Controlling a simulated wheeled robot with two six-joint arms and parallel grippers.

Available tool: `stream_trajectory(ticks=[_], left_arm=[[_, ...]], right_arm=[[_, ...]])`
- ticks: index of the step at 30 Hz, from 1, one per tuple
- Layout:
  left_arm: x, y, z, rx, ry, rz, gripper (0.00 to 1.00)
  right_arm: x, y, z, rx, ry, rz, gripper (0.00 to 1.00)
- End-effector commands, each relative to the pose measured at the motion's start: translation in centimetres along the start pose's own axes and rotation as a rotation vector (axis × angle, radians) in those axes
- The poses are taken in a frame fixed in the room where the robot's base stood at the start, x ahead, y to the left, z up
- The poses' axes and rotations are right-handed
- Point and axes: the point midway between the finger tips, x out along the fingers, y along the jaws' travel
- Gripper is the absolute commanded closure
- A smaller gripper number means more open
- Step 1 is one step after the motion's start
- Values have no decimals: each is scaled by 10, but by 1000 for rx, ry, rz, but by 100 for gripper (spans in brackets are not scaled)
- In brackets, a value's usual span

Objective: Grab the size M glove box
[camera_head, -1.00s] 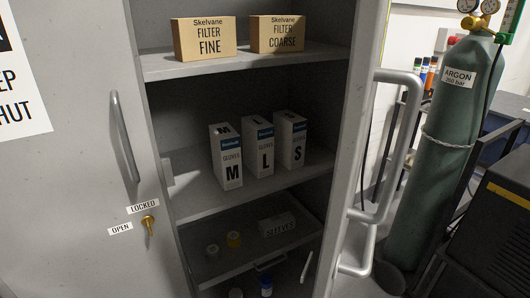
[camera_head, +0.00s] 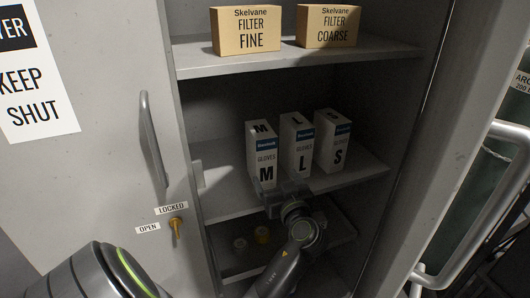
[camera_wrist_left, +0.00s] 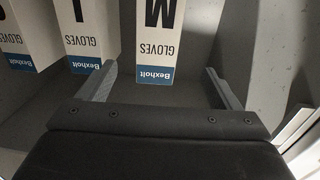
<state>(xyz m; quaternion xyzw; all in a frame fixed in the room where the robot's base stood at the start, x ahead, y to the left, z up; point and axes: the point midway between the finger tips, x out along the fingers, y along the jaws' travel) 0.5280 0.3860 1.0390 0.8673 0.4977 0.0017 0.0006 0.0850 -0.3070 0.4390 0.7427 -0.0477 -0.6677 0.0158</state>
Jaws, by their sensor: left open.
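The size M glove box (camera_head: 259,157) is a white upright carton with a blue band. It stands leftmost of three glove boxes on the cabinet's middle shelf. My left gripper (camera_head: 282,188) is in front of the shelf, low near the M and L boxes, its fingers hard to make out there. In the left wrist view the picture is upside down. The M box (camera_wrist_left: 159,28) shows there beyond and between the two spread fingers, with a gap visible on both sides. My left gripper is open and empty. My right gripper is not in view.
The L box (camera_head: 297,148) stands close to the right of M, then the S box (camera_head: 333,143). Two filter boxes, fine (camera_head: 246,30) and coarse (camera_head: 327,25), sit on the shelf above. Jars (camera_head: 262,235) stand below.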

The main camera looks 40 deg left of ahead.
Motion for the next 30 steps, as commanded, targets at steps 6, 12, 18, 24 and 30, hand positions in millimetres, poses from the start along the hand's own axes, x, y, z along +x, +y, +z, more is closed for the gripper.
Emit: stream_trajectory(ticks=[6, 12, 18, 24, 30], left_arm=[[39, 0, -5, 7, 4, 0, 15], [75, 0, -4, 7, 1, -1, 15], [91, 1, -1, 4, -1, 1, 15], [103, 2, -6, 4, -1, 1, 15], [127, 4, -8, 7, 0, 0, 15]], right_arm=[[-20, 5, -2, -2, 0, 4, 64], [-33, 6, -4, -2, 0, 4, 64], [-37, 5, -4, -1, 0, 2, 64], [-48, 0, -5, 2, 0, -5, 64], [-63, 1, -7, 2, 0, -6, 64]])
